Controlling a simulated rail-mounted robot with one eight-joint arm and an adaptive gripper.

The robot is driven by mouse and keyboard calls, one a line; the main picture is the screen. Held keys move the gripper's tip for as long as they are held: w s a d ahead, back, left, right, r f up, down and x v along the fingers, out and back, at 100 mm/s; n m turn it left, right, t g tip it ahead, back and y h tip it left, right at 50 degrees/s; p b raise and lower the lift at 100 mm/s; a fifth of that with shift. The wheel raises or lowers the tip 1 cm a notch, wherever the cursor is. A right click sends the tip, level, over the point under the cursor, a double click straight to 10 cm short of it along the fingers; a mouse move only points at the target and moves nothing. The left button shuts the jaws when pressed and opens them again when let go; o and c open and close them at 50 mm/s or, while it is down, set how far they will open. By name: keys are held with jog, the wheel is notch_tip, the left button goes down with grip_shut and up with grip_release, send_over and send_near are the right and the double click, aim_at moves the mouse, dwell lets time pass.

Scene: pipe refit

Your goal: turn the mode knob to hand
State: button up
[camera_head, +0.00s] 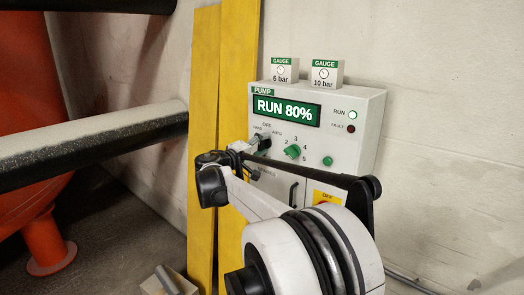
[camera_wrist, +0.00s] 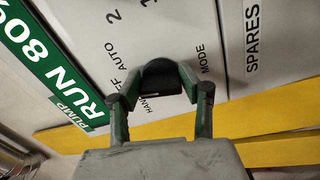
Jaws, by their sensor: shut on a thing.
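The mode knob (camera_wrist: 160,72) is a dark, rounded knob on the pump panel (camera_wrist: 95,45), with the words HAND, OFF (partly hidden), AUTO and MODE printed around it. My gripper (camera_wrist: 160,82) is shut on the mode knob, one finger on each side of it in the wrist view. A pale line shows on the knob near the word HAND, but I cannot tell clearly where the knob points. In the head view, my gripper (camera_head: 248,152) is at the panel's left side and partly hides the knob (camera_head: 264,141).
The pump box (camera_head: 368,115) reads RUN 80%, its RUN lamp (camera_head: 353,114) lit green. A green numbered knob (camera_head: 292,152) sits right of my gripper. Two gauge boxes (camera_head: 284,70) (camera_head: 326,73) stand on top. Yellow boards (camera_head: 203,110) and a grey pipe (camera_head: 100,140) are at left.

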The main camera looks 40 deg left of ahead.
jog(key=shift+n+b, duration=0.45)
jog(key=shift+n, duration=0.75)
jog(key=o, duration=1.1)
jog(key=shift+o, duration=0.2)
jog(key=shift+s, duration=0.1)
jog(key=s, duration=1.2)
jog(key=shift+w, duration=0.1)
